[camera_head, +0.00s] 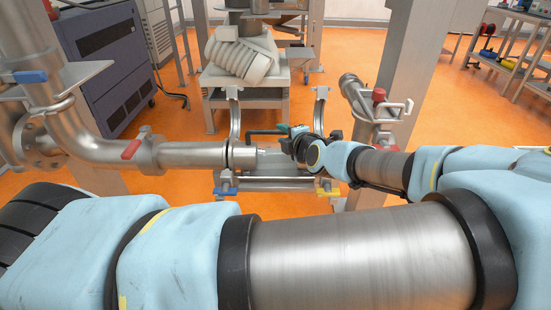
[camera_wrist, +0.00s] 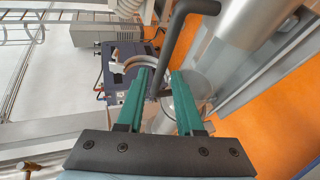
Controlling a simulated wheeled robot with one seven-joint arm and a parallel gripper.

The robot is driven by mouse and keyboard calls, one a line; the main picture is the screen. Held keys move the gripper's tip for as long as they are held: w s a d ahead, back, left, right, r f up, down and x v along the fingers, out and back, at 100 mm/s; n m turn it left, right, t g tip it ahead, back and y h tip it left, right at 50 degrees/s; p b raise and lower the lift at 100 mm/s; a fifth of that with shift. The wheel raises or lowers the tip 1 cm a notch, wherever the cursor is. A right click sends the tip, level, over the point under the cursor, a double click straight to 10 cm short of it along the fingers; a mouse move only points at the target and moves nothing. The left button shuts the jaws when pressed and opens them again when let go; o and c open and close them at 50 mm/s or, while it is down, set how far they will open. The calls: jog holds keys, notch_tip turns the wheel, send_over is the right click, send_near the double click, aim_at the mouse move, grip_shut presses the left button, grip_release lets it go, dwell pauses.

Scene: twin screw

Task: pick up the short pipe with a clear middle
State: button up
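The short pipe with a clear middle (camera_head: 272,160) lies sideways in the head view, beyond the end of the steel pipe on the left; my arm partly covers its right part. In the wrist view a round, glassy-looking part (camera_wrist: 201,84), likely this pipe, shows behind the right finger. My gripper (camera_head: 284,130) is just above the pipe in the head view. In the wrist view its two green fingers (camera_wrist: 161,74) stand apart. A dark bent rod (camera_wrist: 172,48) runs through the gap between them, with space beside it. I cannot tell whether a finger touches it.
A long steel pipe (camera_head: 195,155) with a red-handled valve (camera_head: 131,149) comes in from the left. A slanted pipe with a red knob (camera_head: 379,95) stands right of my gripper. A frame with blue (camera_head: 224,186) and yellow (camera_head: 328,191) clamps lies below. Orange floor (camera_head: 345,48) is open behind.

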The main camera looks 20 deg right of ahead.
aim_at(276, 131)
jog(key=x, duration=0.3)
jog(key=shift+w+a+f, duration=0.1)
jog(key=shift+p+x, duration=1.3)
jog(key=shift+x, duration=1.55)
jog(key=shift+f, duration=0.15)
jog(key=shift+c, duration=0.4)
grip_shut()
jog(key=shift+f, duration=0.1)
